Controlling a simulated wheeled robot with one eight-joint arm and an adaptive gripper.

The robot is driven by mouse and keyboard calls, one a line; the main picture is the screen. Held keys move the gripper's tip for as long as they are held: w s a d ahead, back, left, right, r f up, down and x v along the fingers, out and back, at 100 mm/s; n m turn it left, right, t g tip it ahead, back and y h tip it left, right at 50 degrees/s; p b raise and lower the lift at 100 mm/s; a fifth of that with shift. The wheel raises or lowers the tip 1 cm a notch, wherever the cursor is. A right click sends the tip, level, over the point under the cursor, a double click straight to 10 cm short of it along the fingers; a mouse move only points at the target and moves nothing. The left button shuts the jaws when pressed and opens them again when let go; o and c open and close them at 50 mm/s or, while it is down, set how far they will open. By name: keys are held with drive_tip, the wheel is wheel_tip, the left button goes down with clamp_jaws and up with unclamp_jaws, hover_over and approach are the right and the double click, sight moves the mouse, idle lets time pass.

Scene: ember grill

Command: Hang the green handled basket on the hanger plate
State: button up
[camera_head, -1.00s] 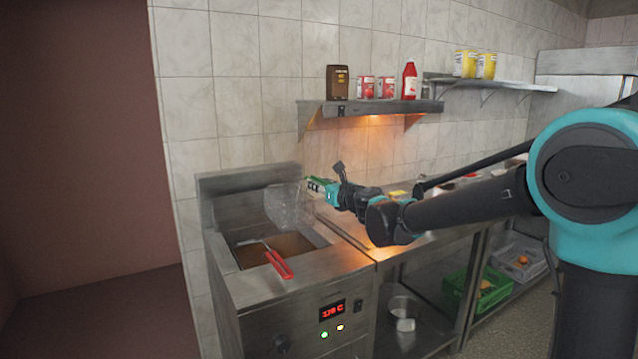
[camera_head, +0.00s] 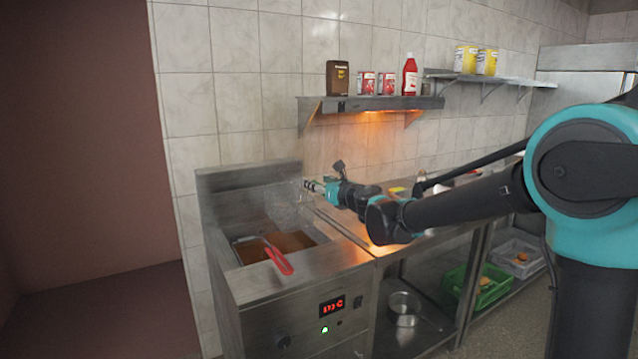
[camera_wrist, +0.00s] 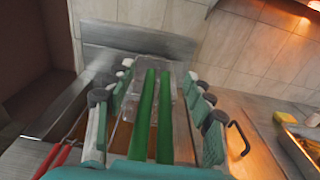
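The green handled basket, a wire mesh basket (camera_head: 284,207), is at the right rear of the fryer, above the oil, close to the upright steel back plate (camera_head: 245,176), which I take as the hanger plate. I cannot tell if it is hooked there. Its two green handle bars (camera_wrist: 165,115) run between my fingers in the wrist view. My gripper (camera_head: 312,186) is open around the handle, with a gap on each side of the bars (camera_wrist: 155,100). In the head view the gripper covers most of the handle.
A red handled basket (camera_head: 278,260) sits in the fryer (camera_head: 300,292) at the front left. A worktop adjoins the fryer on the right, with a tray (camera_wrist: 300,150) on it. A heated shelf (camera_head: 375,103) with bottles and cans is above. A pot (camera_head: 404,308) and green crate (camera_head: 480,288) stand below.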

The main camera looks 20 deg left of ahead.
drive_tip(key=f+v, duration=0.1)
drive_tip(key=v, duration=1.1)
drive_tip(key=w+d+f+m+t+h, duration=0.1)
drive_tip(key=w+d+m+t+h, duration=0.25)
drive_tip(key=d+m, duration=0.6)
drive_tip(key=w+d+f+m+t+h, duration=0.15)
drive_tip(key=d+m+h, duration=0.45)
drive_tip(key=d, duration=0.6)
drive_tip(key=s+d+f+m+g+h, duration=0.2)
drive_tip(key=d+f+m+h, duration=0.45)
drive_tip(key=d+m, duration=0.7)
drive_tip(key=s+d+f+m+g, duration=0.2)
drive_tip(key=s+d+f+m, duration=0.25)
drive_tip(key=f, duration=0.25)
drive_tip(key=s+d+f+m+g, duration=0.3)
drive_tip(key=s+d+f+m, duration=0.1)
drive_tip(key=s+f, duration=0.15)
drive_tip(key=s+a+f+m+g+y, duration=0.1)
drive_tip(key=s+f+m+g+y, duration=0.1)
drive_tip(key=s+f+m+g, duration=0.3)
drive_tip(key=s+f+m, duration=0.3)
drive_tip(key=s+f, duration=0.3)
drive_tip(key=s, duration=0.2)
drive_tip(key=shift+s+y, duration=0.3)
drive_tip(key=shift+s, duration=0.1)
